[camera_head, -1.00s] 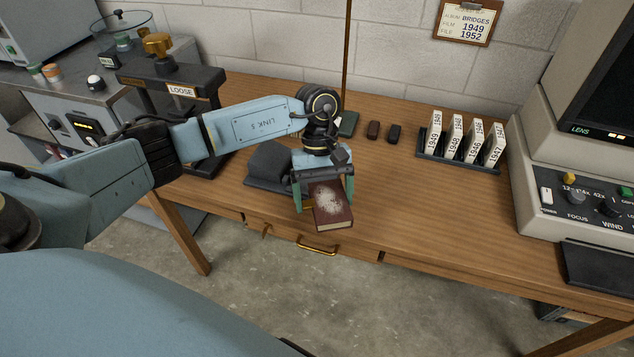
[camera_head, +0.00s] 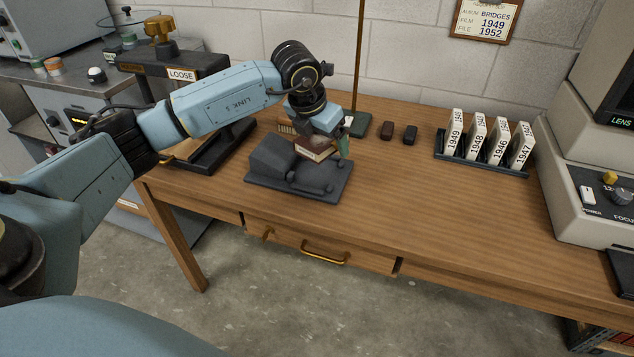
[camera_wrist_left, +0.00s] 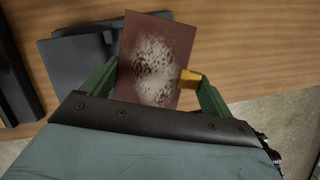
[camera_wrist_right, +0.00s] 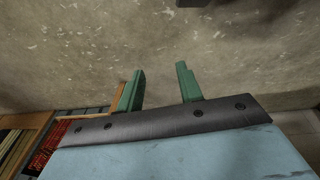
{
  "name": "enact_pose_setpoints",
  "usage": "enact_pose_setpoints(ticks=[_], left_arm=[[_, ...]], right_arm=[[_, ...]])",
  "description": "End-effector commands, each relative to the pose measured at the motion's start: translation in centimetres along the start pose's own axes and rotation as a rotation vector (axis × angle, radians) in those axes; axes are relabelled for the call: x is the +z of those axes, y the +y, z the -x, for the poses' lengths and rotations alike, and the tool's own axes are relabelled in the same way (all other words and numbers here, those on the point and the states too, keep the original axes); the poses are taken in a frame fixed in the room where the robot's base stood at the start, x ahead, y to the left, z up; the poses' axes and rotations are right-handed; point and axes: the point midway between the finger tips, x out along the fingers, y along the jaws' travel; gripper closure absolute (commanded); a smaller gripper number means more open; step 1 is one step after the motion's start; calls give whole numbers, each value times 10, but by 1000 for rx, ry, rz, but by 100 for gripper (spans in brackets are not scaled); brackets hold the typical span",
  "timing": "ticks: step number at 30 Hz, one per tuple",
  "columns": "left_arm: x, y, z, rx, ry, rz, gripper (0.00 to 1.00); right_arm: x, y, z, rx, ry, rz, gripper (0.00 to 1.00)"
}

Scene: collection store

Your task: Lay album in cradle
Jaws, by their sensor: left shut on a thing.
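The album (camera_head: 316,151) is a small dark red book with a pale worn patch on its cover. My left gripper (camera_head: 325,143) is shut on it by its sides, at the back part of the cradle. In the left wrist view the album (camera_wrist_left: 150,60) lies between the green fingers, with a brass clasp-like piece at its right edge. The dark grey cradle (camera_head: 270,158) rests on the table, with a raised block and rounded pads. I cannot tell whether the album touches it. My right gripper (camera_wrist_right: 160,78) is open and empty above the floor.
The table's front right is clear.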

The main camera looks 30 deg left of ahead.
Motion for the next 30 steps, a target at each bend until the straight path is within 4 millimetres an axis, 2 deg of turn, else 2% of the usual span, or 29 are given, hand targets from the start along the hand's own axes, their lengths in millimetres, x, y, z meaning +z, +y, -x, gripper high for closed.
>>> enact_pose_setpoints(ticks=[3,9,18,23,30], left_arm=[[7,9,-2,71,-3,170,42],[11,18,-2,133,2,324,42],[-8,19,-49,139,4,341,42],[-14,19,-62,139,4,340,42],[-25,19,-90,138,4,340,42]], right_arm=[[-6,3,-2,7,6,0,64],[-13,5,2,11,13,0,64],[-34,-6,25,-3,34,-3,64],[-38,-10,33,-9,39,-5,64],[-49,-16,50,-19,53,-8,64]])
